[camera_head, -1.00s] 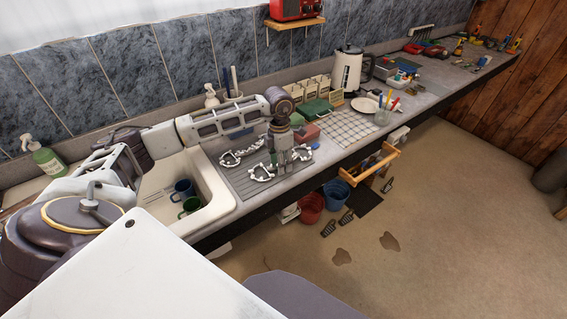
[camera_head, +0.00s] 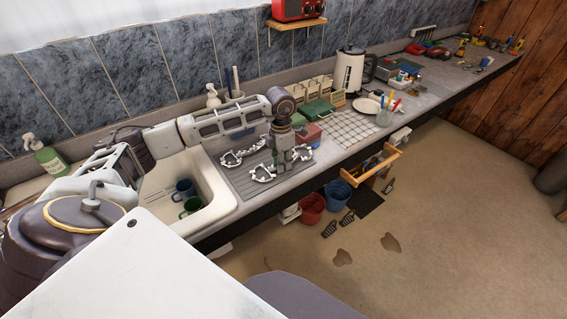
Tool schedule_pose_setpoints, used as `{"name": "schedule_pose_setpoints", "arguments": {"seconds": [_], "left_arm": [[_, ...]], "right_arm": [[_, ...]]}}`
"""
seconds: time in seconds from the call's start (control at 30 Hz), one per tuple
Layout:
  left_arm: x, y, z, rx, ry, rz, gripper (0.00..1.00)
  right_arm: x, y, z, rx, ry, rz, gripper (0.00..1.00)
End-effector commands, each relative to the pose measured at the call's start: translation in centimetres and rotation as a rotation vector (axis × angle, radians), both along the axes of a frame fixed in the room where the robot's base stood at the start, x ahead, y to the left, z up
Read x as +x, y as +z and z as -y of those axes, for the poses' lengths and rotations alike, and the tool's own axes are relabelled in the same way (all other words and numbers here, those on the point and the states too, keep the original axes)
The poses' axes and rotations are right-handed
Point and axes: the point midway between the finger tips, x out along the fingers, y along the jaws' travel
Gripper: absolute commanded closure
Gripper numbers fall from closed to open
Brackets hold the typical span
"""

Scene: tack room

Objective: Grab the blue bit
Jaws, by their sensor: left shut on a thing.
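Several silvery metal bits lie on the grey ribbed mat (camera_head: 233,181) beside the sink. One bit (camera_head: 240,156) is at the back left, one bit (camera_head: 263,174) at the front, and one bit (camera_head: 302,154) at the right. My left gripper (camera_head: 280,166) points down among them, low over the mat. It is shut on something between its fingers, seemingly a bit. The fingers hide most of it, and I cannot make out a blue colour on it. My right gripper is not in view.
The sink (camera_head: 215,196) with blue (camera_head: 184,187) and green (camera_head: 191,205) mugs is left of the mat. A checked cloth (camera_head: 350,130) and white kettle (camera_head: 349,70) are farther right.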

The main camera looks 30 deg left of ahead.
Motion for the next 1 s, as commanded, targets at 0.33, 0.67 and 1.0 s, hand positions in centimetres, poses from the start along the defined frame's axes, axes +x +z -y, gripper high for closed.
{"name": "schedule_pose_setpoints", "arguments": {"seconds": [0.33, 0.67, 1.0], "left_arm": [[0.1, 2.5, 0.0, 0.000, -0.001, 0.004, 1.00], [0.1, 7.3, 0.0, -0.002, -0.001, 0.005, 1.00], [0.0, 10.0, 0.0, -0.002, -0.001, 0.003, 1.00]], "right_arm": [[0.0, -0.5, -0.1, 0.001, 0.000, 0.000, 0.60], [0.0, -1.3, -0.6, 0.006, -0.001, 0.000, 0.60], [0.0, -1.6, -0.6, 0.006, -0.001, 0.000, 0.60]]}}
